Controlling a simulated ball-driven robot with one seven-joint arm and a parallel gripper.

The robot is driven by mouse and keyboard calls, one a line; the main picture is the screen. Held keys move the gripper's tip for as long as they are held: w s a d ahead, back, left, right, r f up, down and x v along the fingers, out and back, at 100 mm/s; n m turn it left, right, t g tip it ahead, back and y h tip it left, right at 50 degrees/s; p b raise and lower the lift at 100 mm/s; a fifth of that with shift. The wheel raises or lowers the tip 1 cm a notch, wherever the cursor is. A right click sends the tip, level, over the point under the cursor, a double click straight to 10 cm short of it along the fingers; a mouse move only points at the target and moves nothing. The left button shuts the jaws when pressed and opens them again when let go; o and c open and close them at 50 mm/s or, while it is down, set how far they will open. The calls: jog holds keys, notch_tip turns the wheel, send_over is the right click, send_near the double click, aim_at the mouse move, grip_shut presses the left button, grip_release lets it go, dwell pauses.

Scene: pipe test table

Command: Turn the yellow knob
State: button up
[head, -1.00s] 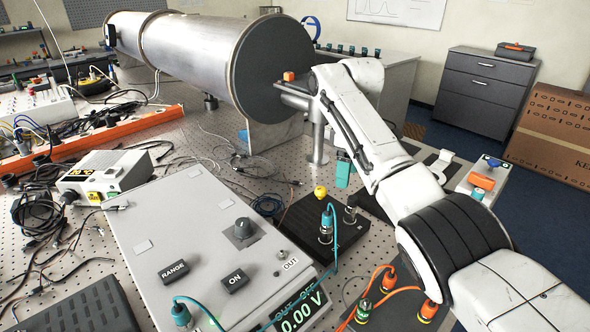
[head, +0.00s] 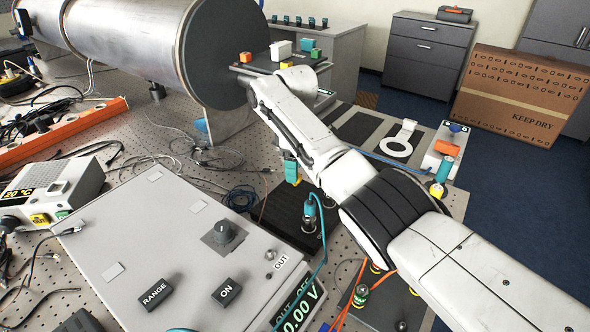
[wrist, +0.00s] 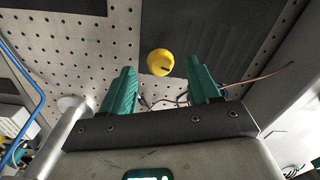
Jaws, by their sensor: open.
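The yellow knob (wrist: 160,62) shows in the wrist view as a round yellow cap with a dark mark on its face. It lies beyond my gripper (wrist: 162,85), in the gap between the two teal fingertips. The fingers are apart and do not appear to touch it. In the head view my gripper (head: 292,172) points down over the black panel (head: 285,212), left of a teal plug. A small yellow patch shows at the fingertips there; most of the knob is hidden behind them.
A teal cable plug (head: 309,212) stands upright close to my gripper. A grey instrument box (head: 150,225) with a black dial (head: 223,232) is at the left. The metal pipe (head: 150,45) lies behind. Loose cables cover the table at left.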

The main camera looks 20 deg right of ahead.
jog(key=shift+f, duration=1.15)
jog(key=shift+c, duration=0.3)
jog(key=c, duration=1)
